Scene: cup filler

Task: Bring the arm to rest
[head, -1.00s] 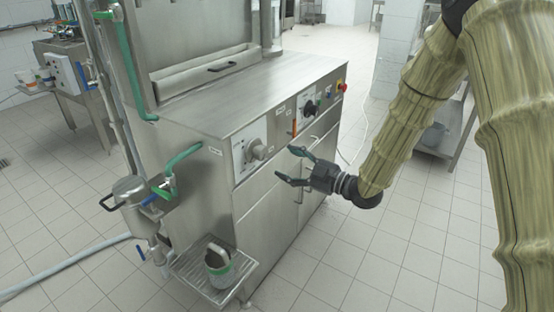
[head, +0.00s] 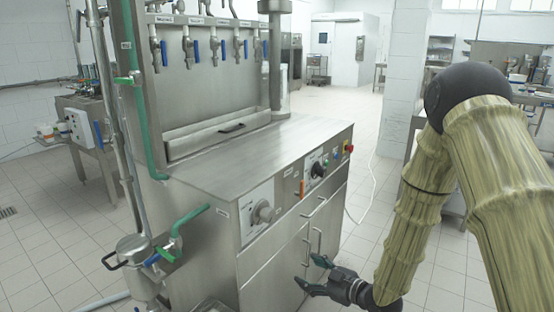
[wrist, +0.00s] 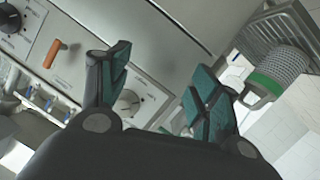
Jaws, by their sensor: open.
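My gripper (head: 316,276) is in the lower right of the head view, in front of the steel machine's cabinet doors. Its two dark fingers with green pads are spread apart with nothing between them. In the wrist view my gripper (wrist: 160,92) is also open and empty, with the machine's front panel behind it. I cannot tell how far the fingertips are from the doors.
The steel filling machine (head: 255,150) stands left of my arm, with several taps above. In the wrist view, a mug with a green band (wrist: 268,85) is at a wire drip rack (wrist: 291,20).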

